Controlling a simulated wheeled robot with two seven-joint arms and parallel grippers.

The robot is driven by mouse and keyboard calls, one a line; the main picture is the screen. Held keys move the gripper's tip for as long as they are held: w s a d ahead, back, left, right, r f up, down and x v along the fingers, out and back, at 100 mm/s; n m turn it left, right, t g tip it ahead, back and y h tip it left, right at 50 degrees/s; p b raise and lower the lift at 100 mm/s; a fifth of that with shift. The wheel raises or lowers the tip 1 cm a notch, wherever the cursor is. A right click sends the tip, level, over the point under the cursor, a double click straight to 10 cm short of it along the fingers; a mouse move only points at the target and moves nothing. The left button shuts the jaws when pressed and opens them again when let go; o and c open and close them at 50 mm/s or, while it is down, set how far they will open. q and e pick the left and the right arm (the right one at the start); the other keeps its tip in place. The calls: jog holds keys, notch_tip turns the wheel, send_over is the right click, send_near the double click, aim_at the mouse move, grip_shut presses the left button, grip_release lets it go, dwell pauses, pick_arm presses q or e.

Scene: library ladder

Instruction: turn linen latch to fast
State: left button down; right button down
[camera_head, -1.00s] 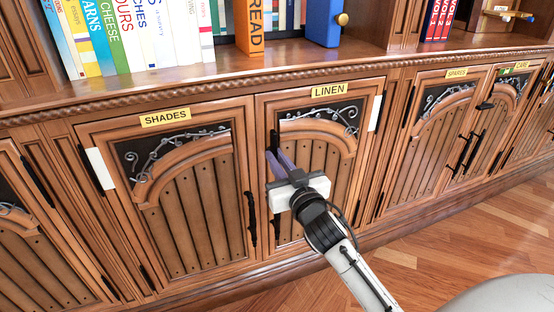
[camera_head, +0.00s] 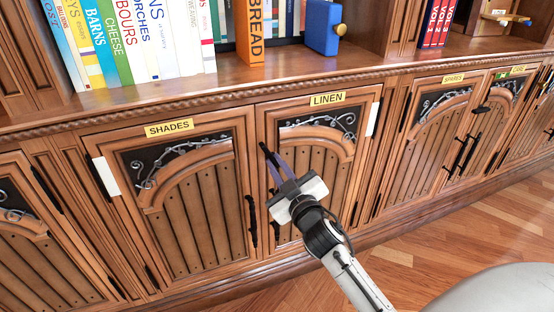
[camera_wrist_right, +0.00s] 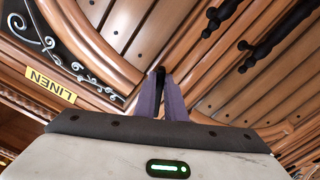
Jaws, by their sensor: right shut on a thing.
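The linen door (camera_head: 318,185), a carved wooden door, is closed under its yellow LINEN label (camera_head: 327,99). The label also shows in the wrist view (camera_wrist_right: 50,84). The linen latch (camera_head: 265,151), a small black piece, is at the door's upper left edge and tilts up to the left. My right gripper (camera_head: 278,168) has its purple fingers shut on it. In the wrist view the fingers (camera_wrist_right: 163,90) close around a black end; the rest of the latch is hidden. My left gripper is not in view.
The closed shades door (camera_head: 192,200) is directly left. Black bar handles stand below my fingers, on the shades door (camera_head: 252,218) and the linen door (camera_head: 276,232). A shelf with books (camera_head: 150,45) runs above. The spares door (camera_head: 435,140) is to the right, with open wooden floor (camera_head: 450,245) in front.

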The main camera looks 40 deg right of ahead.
jog(key=n+p, duration=0.2)
jog(key=n, duration=0.3)
jog(key=shift+r+n, duration=0.1)
jog(key=shift+n, duration=0.3)
jog(key=n, duration=0.2)
jog(key=shift+n+p, duration=0.3)
jog(key=n, duration=0.3)
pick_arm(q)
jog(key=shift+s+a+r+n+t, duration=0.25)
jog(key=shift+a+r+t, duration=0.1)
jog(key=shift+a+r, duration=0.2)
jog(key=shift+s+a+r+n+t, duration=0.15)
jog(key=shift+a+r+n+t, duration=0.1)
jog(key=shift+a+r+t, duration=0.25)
pick_arm(e)
jog(key=shift+n, duration=0.4)
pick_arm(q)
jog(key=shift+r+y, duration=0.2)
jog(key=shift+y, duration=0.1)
pick_arm(e)
jog(key=c, duration=1.8)
grip_release()
